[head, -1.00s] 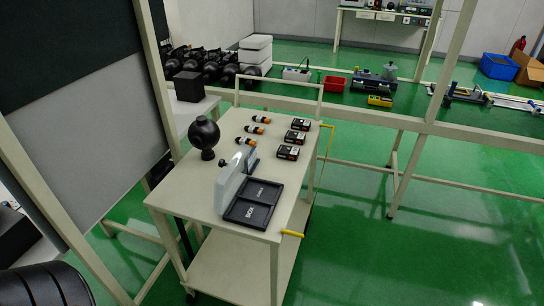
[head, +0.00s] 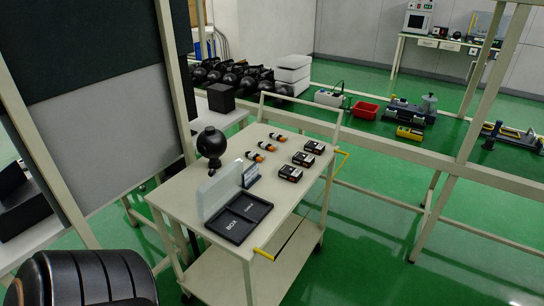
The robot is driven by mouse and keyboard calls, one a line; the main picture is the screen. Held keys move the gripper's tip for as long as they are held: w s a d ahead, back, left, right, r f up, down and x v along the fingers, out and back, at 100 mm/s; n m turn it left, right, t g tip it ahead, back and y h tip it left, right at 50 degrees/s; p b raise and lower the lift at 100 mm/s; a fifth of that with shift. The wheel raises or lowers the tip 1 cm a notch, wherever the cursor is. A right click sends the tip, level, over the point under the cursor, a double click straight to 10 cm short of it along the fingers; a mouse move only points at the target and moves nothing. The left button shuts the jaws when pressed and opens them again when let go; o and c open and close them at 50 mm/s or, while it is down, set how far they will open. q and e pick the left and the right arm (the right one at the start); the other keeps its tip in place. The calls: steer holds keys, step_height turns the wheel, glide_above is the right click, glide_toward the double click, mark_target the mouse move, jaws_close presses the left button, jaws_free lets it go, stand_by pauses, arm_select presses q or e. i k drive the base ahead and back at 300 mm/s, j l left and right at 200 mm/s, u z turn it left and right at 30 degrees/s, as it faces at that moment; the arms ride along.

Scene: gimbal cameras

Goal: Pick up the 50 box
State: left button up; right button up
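Three small dark boxes with pale and orange markings stand in a row on the right side of a cream cart top: a far box (head: 314,147), a middle box (head: 303,159) and a near box (head: 290,173). Their print is too small to read, so I cannot tell which is the 50 box. A black tray (head: 240,217) with two compartments and the word BOX lies at the cart's near end. Neither of my grippers is in view.
Several orange-and-black cylinders (head: 266,146) lie left of the boxes. A black ball on a stand (head: 211,145) and a pale upright panel (head: 219,190) stand on the cart's left side. A frame rail (head: 400,150) runs behind the cart. Green floor is open at right.

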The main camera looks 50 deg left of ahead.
mark_target(306, 161)
steer(key=i+l+u, duration=0.2)
steer(key=l, duration=0.2)
steer(key=i+l+u, duration=0.15)
steer(key=l, duration=0.2)
steer(key=u, duration=1.65)
steer(key=i+j+z, duration=0.1)
steer(key=i+z, duration=0.2)
steer(key=z, duration=0.2)
